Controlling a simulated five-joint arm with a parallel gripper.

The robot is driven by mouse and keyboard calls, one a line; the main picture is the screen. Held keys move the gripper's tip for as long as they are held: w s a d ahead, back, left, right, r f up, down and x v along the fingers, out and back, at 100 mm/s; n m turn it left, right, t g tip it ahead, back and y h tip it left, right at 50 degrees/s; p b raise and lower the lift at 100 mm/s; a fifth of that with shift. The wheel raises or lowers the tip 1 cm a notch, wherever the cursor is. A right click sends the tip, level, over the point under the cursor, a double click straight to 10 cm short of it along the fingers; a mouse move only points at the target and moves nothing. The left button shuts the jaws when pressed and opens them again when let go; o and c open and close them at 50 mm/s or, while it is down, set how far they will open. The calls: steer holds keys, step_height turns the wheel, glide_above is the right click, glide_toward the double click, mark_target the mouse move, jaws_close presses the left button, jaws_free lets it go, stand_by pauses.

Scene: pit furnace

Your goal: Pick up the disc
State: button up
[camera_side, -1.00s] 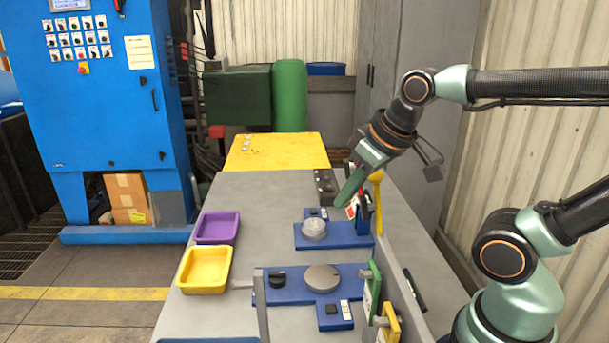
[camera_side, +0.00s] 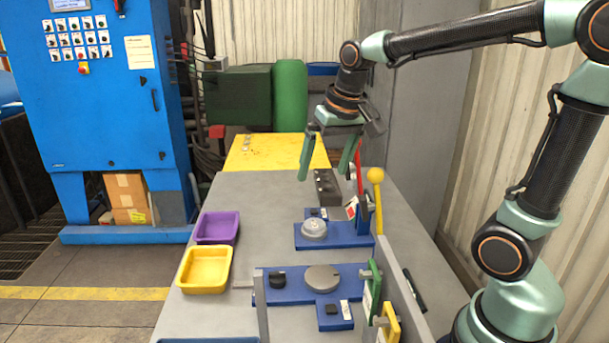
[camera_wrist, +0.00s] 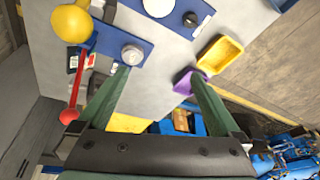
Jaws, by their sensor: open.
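A small silvery round disc (camera_side: 313,229) sits on the rear blue plate (camera_side: 340,240), and also shows in the wrist view (camera_wrist: 132,54). A wider flat grey disc (camera_side: 322,278) sits on the front blue plate (camera_side: 268,296), partly cut off at the top of the wrist view (camera_wrist: 158,6). I cannot tell which one the task means. My gripper (camera_side: 325,177) is open and empty, pointing down above the rear of the bench, behind and above the silvery disc. In the wrist view its green fingers (camera_wrist: 158,76) are spread wide, with neither disc between them.
A yellow ball-topped lever (camera_side: 376,176) and a red lever (camera_wrist: 70,100) stand close on the right of the rear plate. A purple tray (camera_side: 216,228) and a yellow tray (camera_side: 204,270) are on the left. Green and yellow handles (camera_side: 390,322) stand front right. Bare grey bench lies left of the rear plate.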

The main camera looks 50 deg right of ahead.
steer(key=w+d+f+m+g, duration=0.2)
steer(key=w+d+f+m, duration=0.25)
steer(key=w, duration=0.25)
steer(key=m+g, duration=0.2)
steer(key=m, duration=0.1)
glide_above(314, 223)
steer(key=shift+n, duration=0.25)
steer(key=f, duration=1.3)
steer(key=shift+s+a+f, duration=0.1)
steer(key=shift+s+a, duration=0.2)
steer(key=shift+w+d+f, duration=0.1)
steer(key=shift+d+f, duration=0.05)
steer(key=shift+f, duration=1.2)
steer(key=shift+w+d+f, duration=0.1)
steer(key=shift+d+f, duration=0.05)
steer(key=shift+f, duration=1.2)
steer(key=c, duration=1.5)
jaws_close()
steer(key=shift+r, duration=0.1)
